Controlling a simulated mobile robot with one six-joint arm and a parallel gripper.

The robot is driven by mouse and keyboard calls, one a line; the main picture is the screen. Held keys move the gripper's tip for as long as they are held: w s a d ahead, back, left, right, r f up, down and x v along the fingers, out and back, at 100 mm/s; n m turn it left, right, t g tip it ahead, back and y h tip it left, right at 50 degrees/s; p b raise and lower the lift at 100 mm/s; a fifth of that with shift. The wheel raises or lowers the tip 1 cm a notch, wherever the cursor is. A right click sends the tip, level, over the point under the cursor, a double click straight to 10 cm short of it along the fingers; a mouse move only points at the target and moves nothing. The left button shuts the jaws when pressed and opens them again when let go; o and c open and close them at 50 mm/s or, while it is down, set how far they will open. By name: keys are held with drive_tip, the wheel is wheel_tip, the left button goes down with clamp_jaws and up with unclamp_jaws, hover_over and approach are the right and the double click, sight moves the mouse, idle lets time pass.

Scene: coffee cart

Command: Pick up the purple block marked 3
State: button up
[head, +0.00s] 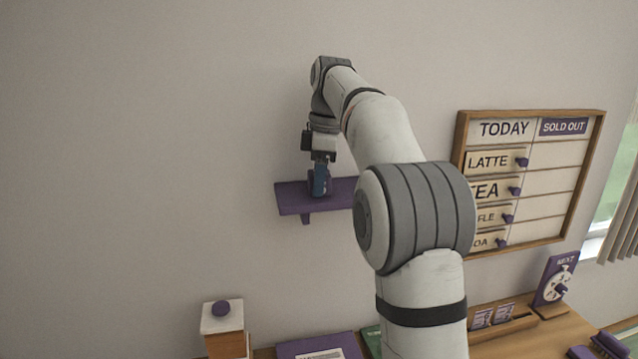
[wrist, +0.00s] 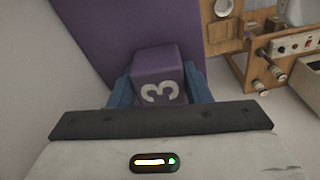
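The purple block marked 3 (wrist: 157,68) is between the two blue fingers of my gripper (wrist: 160,88) in the wrist view, its white 3 facing the camera. The fingers lie against its left and right sides with no clear gap. In the head view my gripper (head: 320,182) points down at the small purple wall shelf (head: 294,198). The block is mostly hidden there behind the finger. The block appears to be at the shelf surface; I cannot tell whether it touches it.
A wooden menu board (head: 533,180) hangs on the wall at right. The wall left of the shelf is bare.

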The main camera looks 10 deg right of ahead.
drive_tip(key=c, duration=0.4)
drive_tip(key=shift+r, duration=0.1)
